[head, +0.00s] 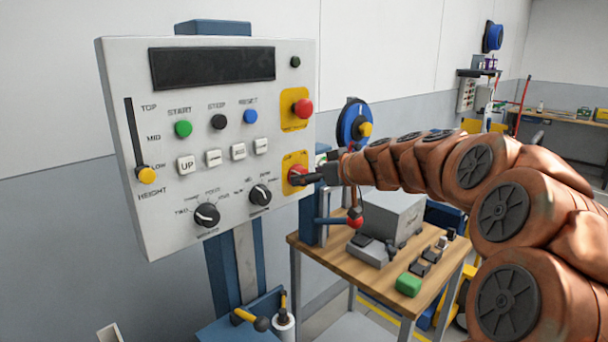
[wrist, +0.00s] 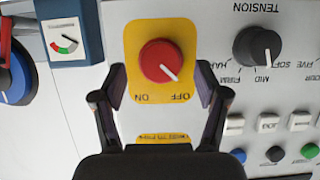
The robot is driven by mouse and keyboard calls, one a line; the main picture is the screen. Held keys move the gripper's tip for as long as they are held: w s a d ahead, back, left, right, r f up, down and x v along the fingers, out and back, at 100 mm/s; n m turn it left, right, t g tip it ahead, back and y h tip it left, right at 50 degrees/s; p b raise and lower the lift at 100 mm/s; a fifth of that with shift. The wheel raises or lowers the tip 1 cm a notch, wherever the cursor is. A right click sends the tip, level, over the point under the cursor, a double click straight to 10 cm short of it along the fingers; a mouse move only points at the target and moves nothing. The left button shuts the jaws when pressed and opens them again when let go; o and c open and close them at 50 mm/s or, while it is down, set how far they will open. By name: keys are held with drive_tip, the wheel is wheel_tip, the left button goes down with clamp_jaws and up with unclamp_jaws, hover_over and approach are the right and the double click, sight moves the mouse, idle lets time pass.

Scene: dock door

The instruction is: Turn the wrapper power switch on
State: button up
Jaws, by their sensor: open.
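The wrapper power switch is a red rotary knob (head: 297,174) on a yellow plate at the lower right of the white control panel (head: 222,150). In the wrist view the red knob (wrist: 160,60) faces me, and its white mark points to the lower right, toward the OFF label. The ON label is at the plate's lower left. My gripper (wrist: 160,84) is open, with one finger on each side of the knob's lower part; I see gaps between fingers and knob. In the head view my gripper (head: 312,178) is at the plate and partly covers the knob.
A red button (head: 303,107) on another yellow plate is above the switch. The black tension dial (wrist: 258,47) is beside it. A wooden table (head: 385,285) with a grey box and small items stands below my arm. A blue round device (head: 354,122) stands behind the panel's right edge.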

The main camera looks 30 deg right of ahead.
drive_tip(key=shift+x, duration=1.1)
drive_tip(key=c, duration=1.1)
drive_tip(key=shift+c, duration=0.2)
drive_tip(key=shift+d+f+m+t+y+b, duration=0.1)
drive_tip(key=shift+m+t+y+b, duration=0.2)
drive_tip(key=shift+m+y, duration=1.45)
drive_tip(key=shift+d+m+t+y+b, duration=0.15)
drive_tip(key=shift+m+y+b, duration=0.4)
drive_tip(key=shift+m, duration=2.25)
drive_tip(key=shift+a+f+m+t+y+b, duration=0.1)
drive_tip(key=shift+m+t+y, duration=0.15)
drive_tip(key=shift+m+y, duration=1.6)
drive_tip(key=shift+m+h, duration=0.4)
drive_tip(key=shift+h, duration=0.05)
